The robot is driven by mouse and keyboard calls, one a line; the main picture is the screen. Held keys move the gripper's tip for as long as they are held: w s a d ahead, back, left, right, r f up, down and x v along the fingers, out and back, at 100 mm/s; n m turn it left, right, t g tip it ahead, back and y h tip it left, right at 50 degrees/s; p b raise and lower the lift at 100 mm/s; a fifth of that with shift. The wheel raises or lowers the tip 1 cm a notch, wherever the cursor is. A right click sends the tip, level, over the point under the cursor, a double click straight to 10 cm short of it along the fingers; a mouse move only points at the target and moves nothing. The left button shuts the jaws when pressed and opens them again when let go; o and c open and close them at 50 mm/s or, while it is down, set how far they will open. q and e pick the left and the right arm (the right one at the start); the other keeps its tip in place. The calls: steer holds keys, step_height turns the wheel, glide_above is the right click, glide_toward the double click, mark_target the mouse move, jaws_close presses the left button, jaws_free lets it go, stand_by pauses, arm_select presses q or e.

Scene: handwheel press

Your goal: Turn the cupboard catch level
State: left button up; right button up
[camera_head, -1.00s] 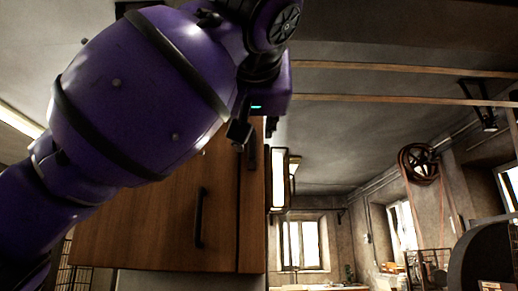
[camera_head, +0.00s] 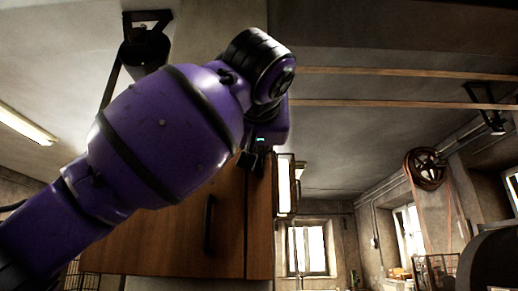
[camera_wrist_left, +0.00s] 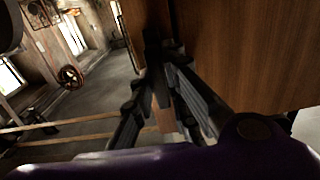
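The wooden cupboard (camera_head: 165,240) hangs in the middle of the head view, with a black upright handle (camera_head: 209,222) on its door. My left gripper (camera_head: 253,161) is at the upper part of the cupboard's narrow right-hand section and hides the catch in the head view. In the left wrist view the dark catch (camera_wrist_left: 152,42) stands along the cupboard's wood front, between the tips of my left gripper (camera_wrist_left: 163,72). The fingers converge closely on it and look shut on it; the exact contact is dark. My right gripper is not in view.
A lit lamp (camera_head: 284,184) is just right of the cupboard. A belt wheel (camera_head: 426,168) hangs at the right, and wooden rails (camera_head: 400,73) cross under the ceiling. A window (camera_head: 308,249) is in the far wall. Open room lies right of the cupboard.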

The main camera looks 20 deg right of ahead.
arm_select(q)
jaws_close()
steer(key=shift+m, duration=0.4)
steer(key=m, duration=0.3)
steer(key=shift+d+m, duration=0.15)
steer(key=shift+m, duration=0.15)
steer(key=m, duration=0.6)
steer(key=shift+d+f, duration=0.1)
steer(key=shift+f, duration=0.05)
steer(key=m, duration=0.4)
steer(key=shift+f, duration=0.1)
steer(key=shift+s+d+f+m, duration=0.1)
steer(key=shift+m, duration=1.7)
